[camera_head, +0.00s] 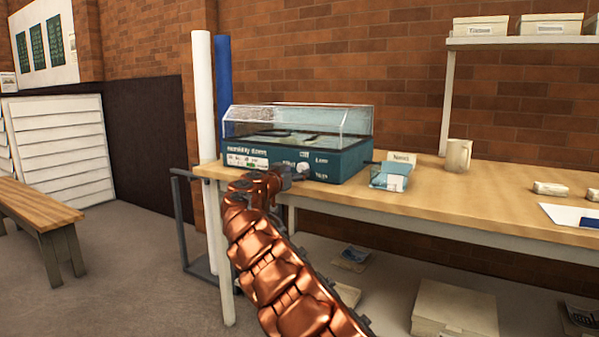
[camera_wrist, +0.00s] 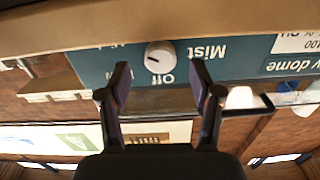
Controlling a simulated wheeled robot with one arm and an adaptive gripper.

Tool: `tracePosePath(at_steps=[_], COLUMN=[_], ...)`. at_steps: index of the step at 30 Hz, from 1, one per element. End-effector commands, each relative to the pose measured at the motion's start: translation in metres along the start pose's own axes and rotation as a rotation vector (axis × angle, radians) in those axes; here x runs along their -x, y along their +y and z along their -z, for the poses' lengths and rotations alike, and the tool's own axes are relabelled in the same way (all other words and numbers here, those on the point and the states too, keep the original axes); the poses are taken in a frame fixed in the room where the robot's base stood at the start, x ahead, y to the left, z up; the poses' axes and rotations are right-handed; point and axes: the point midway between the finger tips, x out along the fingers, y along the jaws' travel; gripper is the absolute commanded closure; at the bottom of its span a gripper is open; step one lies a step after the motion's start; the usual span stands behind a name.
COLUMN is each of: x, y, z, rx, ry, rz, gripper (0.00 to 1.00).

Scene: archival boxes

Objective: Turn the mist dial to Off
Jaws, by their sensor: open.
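The teal humidity dome unit (camera_head: 345,165) with a clear lid stands on the wooden workbench. Its white round mist dial (camera_head: 303,168) is on the front panel. The dial also shows in the wrist view (camera_wrist: 160,57), where the picture is upside down. A dark mark on the dial points left in that view, away from the word "Mist" and not at the "Off" label (camera_wrist: 167,76). My gripper (camera_wrist: 160,75) is open, its two fingers either side of the dial in that view, and looks empty. I cannot tell whether they touch the panel.
A small blue clear box (camera_head: 388,178) and a beige mug (camera_head: 458,155) stand right of the unit on the bench (camera_head: 450,195). White and blue rolls (camera_head: 204,95) stand upright at its left. A wooden bench (camera_head: 35,205) is far left.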

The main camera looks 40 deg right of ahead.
Motion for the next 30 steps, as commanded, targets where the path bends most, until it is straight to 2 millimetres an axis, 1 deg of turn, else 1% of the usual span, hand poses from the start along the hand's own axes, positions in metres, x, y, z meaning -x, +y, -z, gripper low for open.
tracePosePath(at_steps=[1,13,18,27,30], x=[-0.005,-0.025,-0.028,-0.029,-0.029], y=[0.001,-0.001,0.000,0.000,0.000], z=[-0.002,-0.002,0.000,0.000,0.000], rx=[-0.002,-0.001,-0.001,0.000,0.000], ry=[-0.003,-0.003,-0.001,0.000,0.000], rz=[-0.001,0.002,0.001,0.001,0.001], gripper=[0.36,0.36,0.36,0.36,0.46])
